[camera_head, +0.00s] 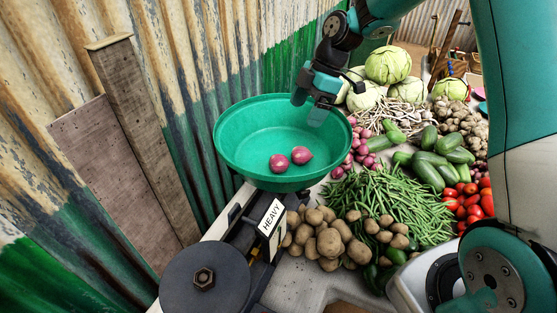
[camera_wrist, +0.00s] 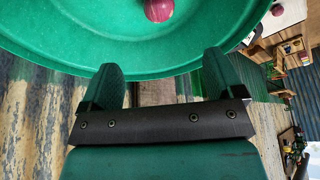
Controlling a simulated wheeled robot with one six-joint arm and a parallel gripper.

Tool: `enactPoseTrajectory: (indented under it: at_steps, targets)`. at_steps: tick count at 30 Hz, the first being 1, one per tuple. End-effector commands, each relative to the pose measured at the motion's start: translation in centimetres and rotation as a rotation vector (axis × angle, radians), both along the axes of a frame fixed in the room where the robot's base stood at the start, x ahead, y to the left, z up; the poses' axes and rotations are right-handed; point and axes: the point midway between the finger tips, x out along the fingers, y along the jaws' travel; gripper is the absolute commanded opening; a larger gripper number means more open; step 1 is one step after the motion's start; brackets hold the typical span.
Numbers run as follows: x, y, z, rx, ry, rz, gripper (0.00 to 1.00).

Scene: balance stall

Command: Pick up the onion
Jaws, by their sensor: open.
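Two red onions lie side by side in the green bowl (camera_head: 235,135) of the balance: a left onion (camera_head: 279,162) and a right onion (camera_head: 301,155). My gripper (camera_head: 317,105) is over the bowl's far right part, above and apart from both onions, open and empty. In the wrist view the two fingers (camera_wrist: 163,80) are spread, with the bowl's rim (camera_wrist: 150,70) beyond them. One onion (camera_wrist: 159,9) shows at the top edge there, partly cut off by the frame.
A balance weight (camera_head: 205,278) and a "HEAVY" sign (camera_head: 271,217) are in front of the bowl. Potatoes (camera_head: 328,240), green beans (camera_head: 390,205), more red onions (camera_head: 362,147) and cabbages (camera_head: 388,66) crowd the right. A corrugated wall (camera_head: 190,90) with planks (camera_head: 130,100) stands at left.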

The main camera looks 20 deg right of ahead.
Motion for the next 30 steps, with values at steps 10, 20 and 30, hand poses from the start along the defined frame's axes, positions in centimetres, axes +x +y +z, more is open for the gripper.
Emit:
enactPoseTrajectory:
  at_steps: [10, 20, 30]
  targets:
    - [-0.2, 3.2, -6.7, 0.000, 0.006, 0.006, 0.87]
    - [-0.1, 4.6, -10.4, -0.001, 0.002, 0.004, 0.87]
    - [0.1, 6.0, -13.8, 0.000, 0.003, 0.005, 0.87]
